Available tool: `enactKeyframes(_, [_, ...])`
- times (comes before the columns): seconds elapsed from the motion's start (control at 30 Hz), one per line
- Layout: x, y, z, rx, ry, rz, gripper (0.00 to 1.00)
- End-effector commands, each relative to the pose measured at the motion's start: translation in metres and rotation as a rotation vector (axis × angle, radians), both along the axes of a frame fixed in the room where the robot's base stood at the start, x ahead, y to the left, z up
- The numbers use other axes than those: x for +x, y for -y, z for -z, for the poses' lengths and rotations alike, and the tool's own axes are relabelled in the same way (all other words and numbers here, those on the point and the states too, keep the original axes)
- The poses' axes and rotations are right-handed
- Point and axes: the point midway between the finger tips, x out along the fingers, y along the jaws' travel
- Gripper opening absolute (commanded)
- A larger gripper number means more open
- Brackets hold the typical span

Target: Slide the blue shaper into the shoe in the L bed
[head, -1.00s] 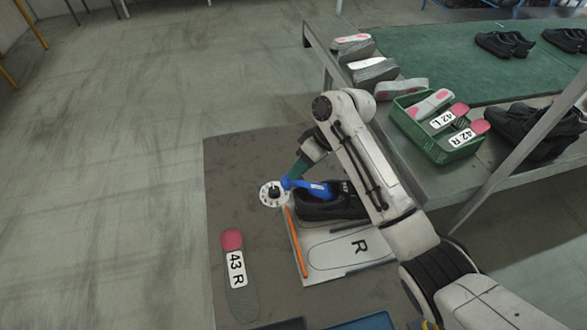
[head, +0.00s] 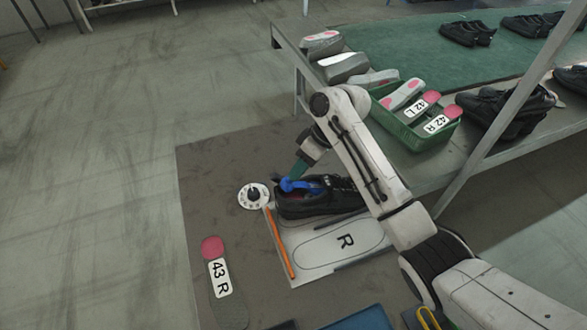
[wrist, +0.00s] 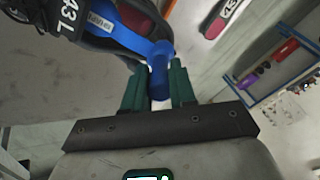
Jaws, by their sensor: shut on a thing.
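The black shoe (head: 325,200) lies on the upper part of the white bed board (head: 300,268); the bed mark under it is hidden. In the wrist view the shoe (wrist: 90,30) shows a "43 L" label. The blue shaper (head: 291,185) is at the shoe's heel end, with its front part inside the opening and its rear end outside. It also shows in the wrist view (wrist: 150,50). My gripper (wrist: 158,85) has green fingers on either side of the shaper's rear end and is shut on it. How deep the shaper's tip sits is hidden.
An orange rod (head: 279,245) lies along the board's left edge. A white dial (head: 254,196) is close by the heel. A "43 R" insole (head: 217,278) lies on the mat. The "R" outline (head: 345,241) is empty. A green crate (head: 418,128) stands on the bench at right.

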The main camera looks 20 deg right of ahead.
Motion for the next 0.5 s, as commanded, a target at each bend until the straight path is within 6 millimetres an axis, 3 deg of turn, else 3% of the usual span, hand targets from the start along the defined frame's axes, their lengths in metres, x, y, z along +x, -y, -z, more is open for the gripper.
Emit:
enactKeyframes(0.17, [0.000, 0.005, 0.009, -0.045, -0.004, -0.001, 0.00])
enactKeyframes(0.5, [0.001, -0.003, 0.030, -0.188, -0.023, -0.002, 0.00])
